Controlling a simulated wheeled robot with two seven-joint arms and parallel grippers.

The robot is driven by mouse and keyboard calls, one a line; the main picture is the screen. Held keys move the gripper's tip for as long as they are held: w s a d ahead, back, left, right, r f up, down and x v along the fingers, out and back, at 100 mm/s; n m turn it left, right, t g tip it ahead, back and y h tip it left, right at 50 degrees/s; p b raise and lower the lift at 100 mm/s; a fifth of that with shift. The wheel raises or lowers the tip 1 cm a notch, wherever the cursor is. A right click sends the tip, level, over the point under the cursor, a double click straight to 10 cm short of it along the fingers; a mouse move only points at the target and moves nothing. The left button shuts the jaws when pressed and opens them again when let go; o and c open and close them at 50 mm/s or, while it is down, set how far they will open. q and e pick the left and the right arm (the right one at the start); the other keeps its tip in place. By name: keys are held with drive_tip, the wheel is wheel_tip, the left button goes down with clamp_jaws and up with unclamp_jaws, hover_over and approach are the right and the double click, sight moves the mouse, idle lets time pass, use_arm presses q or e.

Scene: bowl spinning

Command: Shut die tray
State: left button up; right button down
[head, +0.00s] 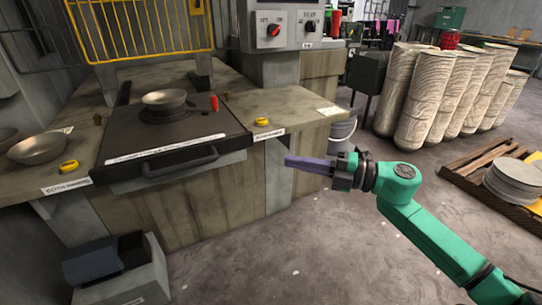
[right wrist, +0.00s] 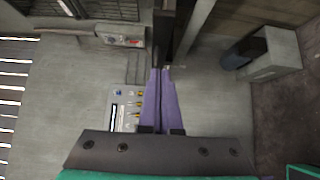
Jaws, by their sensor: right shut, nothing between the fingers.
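The die tray (head: 133,131) is a dark flat slab in the workbench, with a white label strip and a black bar handle (head: 181,162) on its front edge. A metal bowl (head: 163,98) sits on a round dark die on the tray, with a small red piece beside it. The tray front sticks out slightly over the bench front. My right gripper (head: 287,160) has purple fingers, is shut and empty, and is to the right of the handle, apart from it. In the right wrist view its fingers (right wrist: 160,100) lie together. My left gripper is not in view.
Yellow buttons (head: 69,166) flank the tray on the bench top. A second bowl (head: 37,148) stands at the left. A yellow guard (head: 137,30) rises behind the tray. A grey box (head: 121,281) is on the floor at lower left.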

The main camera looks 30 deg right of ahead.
sight(238, 143)
drive_tip(key=x, duration=0.3)
drive_tip(key=w+d+p+x, duration=0.1)
drive_tip(key=x, duration=0.7)
drive_tip(key=shift+w+d, duration=0.3)
drive_tip(key=shift+w, duration=0.1)
drive_tip(key=shift+w+f, duration=0.1)
drive_tip(key=shift+w, duration=0.5)
drive_tip(key=shift+p, duration=0.3)
